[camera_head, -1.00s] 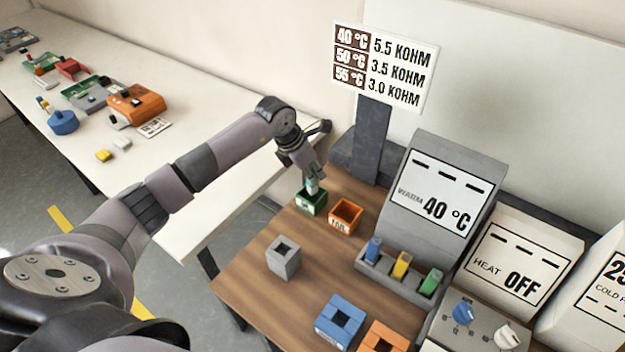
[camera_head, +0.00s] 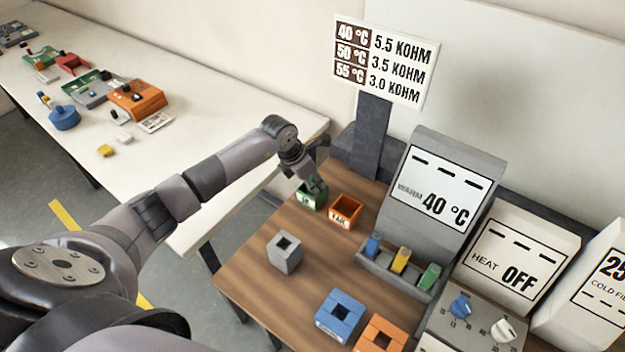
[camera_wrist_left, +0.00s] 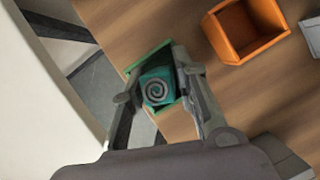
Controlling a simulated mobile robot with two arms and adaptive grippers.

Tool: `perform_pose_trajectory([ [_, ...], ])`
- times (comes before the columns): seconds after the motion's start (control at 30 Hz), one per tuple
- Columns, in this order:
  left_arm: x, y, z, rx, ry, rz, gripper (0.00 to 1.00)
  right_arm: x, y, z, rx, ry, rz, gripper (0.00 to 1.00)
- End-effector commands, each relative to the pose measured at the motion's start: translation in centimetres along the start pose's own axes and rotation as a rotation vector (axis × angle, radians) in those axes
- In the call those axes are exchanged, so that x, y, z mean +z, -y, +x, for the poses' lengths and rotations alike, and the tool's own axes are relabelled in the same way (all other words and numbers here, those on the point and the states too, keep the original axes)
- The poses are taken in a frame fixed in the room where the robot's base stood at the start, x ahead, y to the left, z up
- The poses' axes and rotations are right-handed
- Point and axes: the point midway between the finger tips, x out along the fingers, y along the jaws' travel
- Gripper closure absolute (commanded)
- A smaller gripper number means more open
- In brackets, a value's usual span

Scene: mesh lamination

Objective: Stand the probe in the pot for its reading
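My left gripper (camera_head: 316,186) points down at the small green open-topped pot (camera_head: 309,201) on the wooden table. Its fingers (camera_wrist_left: 158,82) lie on both sides of a teal piece with a pale spiral on top (camera_wrist_left: 157,90). This piece appears to be the probe, and the fingers look closed on it. The piece is inside or just over the green pot; its lower end is hidden. An orange open pot (camera_head: 345,210) stands right beside the green one and also shows in the left wrist view (camera_wrist_left: 243,32). My right gripper is not in view.
A grey block with a square hole (camera_head: 286,255) stands nearer. Blue (camera_head: 326,323) and orange holed blocks (camera_head: 375,342) are at the front. A grey unit reading 40 °C (camera_head: 433,150) has blue, yellow and green pieces before it. Bare wood lies around the grey block.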

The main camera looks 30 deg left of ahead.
Motion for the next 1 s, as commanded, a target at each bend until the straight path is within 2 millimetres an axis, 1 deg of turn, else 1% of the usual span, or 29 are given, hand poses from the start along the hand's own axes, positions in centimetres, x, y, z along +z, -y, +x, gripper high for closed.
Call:
perform_pose_trajectory([
  [0.23, 0.0, 0.0, -0.1, -0.001, 0.000, 0.000, 0.72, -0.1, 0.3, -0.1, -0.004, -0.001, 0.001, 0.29],
  [0.33, 0.2, 0.0, -0.5, -0.001, 0.000, 0.000, 0.72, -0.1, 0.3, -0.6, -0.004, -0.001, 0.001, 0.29],
  [0.37, 0.2, 0.0, -0.6, 0.001, 0.001, 0.000, 0.72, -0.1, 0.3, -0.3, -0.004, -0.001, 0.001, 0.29],
  [0.47, 0.1, -0.2, -2.0, 0.004, 0.003, 0.003, 0.72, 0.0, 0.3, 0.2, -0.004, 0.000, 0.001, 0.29],
  [0.8, 0.1, -0.1, -9.2, 0.004, 0.002, 0.002, 0.72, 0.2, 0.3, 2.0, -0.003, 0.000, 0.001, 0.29],
  [0.9, 0.1, -0.1, -10.7, 0.002, 0.003, 0.002, 0.72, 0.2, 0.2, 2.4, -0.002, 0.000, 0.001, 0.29],
  [1.0, 0.1, 0.0, -11.7, 0.001, 0.000, 0.000, 0.72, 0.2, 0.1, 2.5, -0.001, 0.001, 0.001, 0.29],
])
